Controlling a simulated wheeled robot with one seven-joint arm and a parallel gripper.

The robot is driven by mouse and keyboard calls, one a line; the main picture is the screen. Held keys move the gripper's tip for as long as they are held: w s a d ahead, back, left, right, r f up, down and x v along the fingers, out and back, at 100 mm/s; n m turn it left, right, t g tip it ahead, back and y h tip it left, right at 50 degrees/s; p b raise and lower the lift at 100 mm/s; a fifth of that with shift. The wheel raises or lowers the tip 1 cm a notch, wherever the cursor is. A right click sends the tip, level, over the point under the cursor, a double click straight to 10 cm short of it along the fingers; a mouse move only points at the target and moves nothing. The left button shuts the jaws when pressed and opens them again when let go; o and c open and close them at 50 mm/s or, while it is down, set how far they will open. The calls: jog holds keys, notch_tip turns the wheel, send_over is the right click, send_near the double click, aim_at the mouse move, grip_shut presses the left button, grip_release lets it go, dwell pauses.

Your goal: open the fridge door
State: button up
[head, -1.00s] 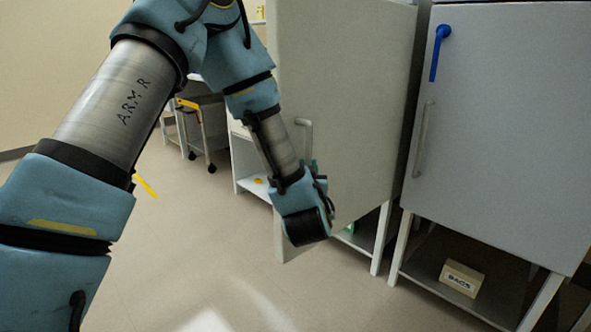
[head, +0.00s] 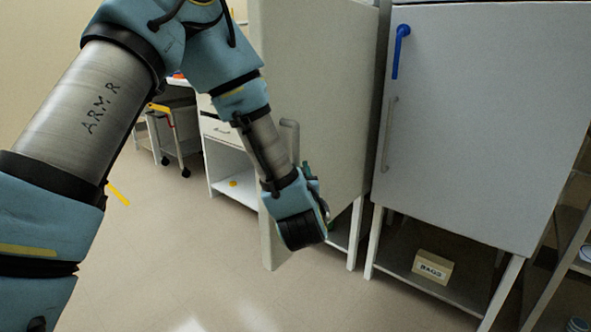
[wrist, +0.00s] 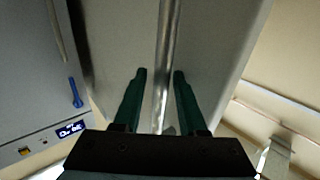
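The fridge door (head: 325,90) is a pale panel in the middle of the head view, standing out at an angle to the grey cabinet front beside it. Its vertical bar handle (head: 290,132) is near the door's left edge; the lower part is hidden behind my arm. My gripper (head: 318,188) is at the handle. In the wrist view, the two dark green fingers of my gripper (wrist: 158,92) stand apart on either side of the silver handle (wrist: 165,50). A gap shows between the bar and each finger. The fridge interior is hidden behind the door.
A grey cabinet (head: 475,130) with a blue lever (head: 401,50) stands right of the door. A box marked BAGS (head: 432,268) sits on its lower shelf.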

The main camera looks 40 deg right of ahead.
jog(key=shift+o, duration=0.6)
jog(key=shift+s+a, duration=0.1)
jog(key=shift+a, duration=0.05)
jog(key=b+v, duration=0.1)
jog(key=v, duration=0.9)
jog(key=shift+s, duration=0.25)
jog(key=shift+a+f, duration=0.1)
